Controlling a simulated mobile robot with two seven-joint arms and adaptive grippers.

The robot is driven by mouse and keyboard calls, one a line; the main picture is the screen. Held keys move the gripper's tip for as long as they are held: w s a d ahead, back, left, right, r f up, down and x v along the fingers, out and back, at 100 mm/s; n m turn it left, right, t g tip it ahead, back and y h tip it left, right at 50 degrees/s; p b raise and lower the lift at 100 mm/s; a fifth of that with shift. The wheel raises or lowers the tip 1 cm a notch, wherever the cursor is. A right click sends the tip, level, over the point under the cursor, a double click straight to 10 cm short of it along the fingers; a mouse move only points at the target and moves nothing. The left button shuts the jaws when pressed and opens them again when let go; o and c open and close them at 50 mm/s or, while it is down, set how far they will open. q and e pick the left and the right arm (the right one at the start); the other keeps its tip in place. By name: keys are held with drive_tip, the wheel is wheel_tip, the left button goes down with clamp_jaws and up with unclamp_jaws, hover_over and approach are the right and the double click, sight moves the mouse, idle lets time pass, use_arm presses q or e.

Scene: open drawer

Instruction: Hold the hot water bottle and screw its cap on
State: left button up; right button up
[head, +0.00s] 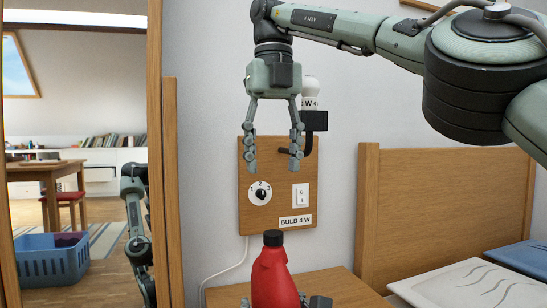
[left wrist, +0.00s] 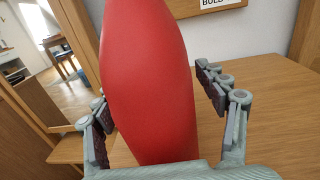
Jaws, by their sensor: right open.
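The hot water bottle (head: 273,278) is red and upright at the bottom of the head view, its base cut off by the frame. Its black cap (head: 273,238) sits on top; how tightly, I cannot tell. My left gripper (left wrist: 155,85) is open around the bottle, one finger on each side. In the left wrist view a gap shows between the bottle and the right-hand finger; the left-hand finger is close to the bottle, contact unclear. My right gripper (head: 273,170) is open and empty, pointing down above the cap and apart from it.
Behind the bottle, a wooden wall panel (head: 250,220) carries a dial (head: 260,193), a switch (head: 300,196) and a bulb (head: 310,88). A wooden tabletop (left wrist: 260,125) is clear right of the bottle. A wooden frame (head: 155,150) stands at left, a headboard (head: 440,200) at right.

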use_arm(q)
drive_tip(key=shift+s, duration=0.1)
drive_tip(key=v, duration=1.2)
